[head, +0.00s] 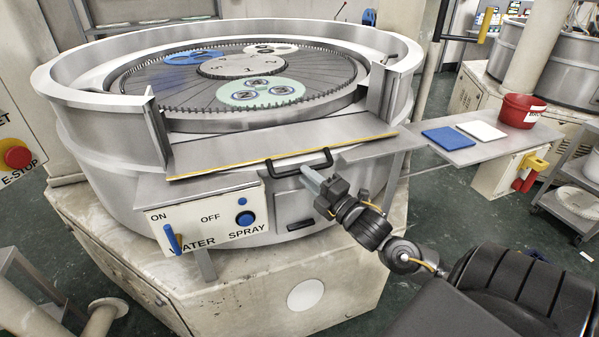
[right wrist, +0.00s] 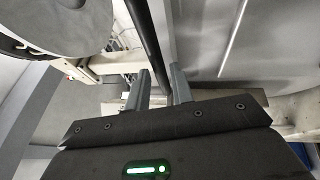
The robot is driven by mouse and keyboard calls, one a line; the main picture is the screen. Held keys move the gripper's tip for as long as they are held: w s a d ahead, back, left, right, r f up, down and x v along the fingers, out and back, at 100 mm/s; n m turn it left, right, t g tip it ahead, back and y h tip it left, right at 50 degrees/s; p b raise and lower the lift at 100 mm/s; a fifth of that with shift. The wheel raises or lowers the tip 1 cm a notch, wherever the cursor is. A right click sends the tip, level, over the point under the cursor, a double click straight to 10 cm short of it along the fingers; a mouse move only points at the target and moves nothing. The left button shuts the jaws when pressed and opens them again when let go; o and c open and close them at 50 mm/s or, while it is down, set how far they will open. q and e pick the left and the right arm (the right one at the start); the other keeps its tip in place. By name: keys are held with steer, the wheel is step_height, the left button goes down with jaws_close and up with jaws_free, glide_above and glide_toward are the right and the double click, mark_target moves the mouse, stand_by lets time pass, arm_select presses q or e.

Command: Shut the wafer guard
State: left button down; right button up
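The wafer guard (head: 245,146) is a grey metal panel with a yellow front edge, lying folded down across the gap in the machine's round rim. Its black bar handle (head: 285,171) sticks out at the front edge. My right gripper (head: 308,174) is at the right part of this handle. In the right wrist view, the handle (right wrist: 147,40) runs between the two fingertips of my right gripper (right wrist: 160,82), with narrow gaps visible beside it, so the fingers look open around it. My left gripper is not in view.
Upright posts (head: 380,92) flank the gap in the rim. Below the guard is a white water spray panel (head: 208,217) with blue controls. A side shelf (head: 465,152) at right carries a blue pad, a white pad and a red pot (head: 517,110). A red E-stop (head: 18,157) is at far left.

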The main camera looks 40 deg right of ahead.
steer(key=shift+w+a+r, duration=0.1)
steer(key=shift+w+r, duration=0.1)
steer(key=shift+w, duration=0.75)
jaws_close()
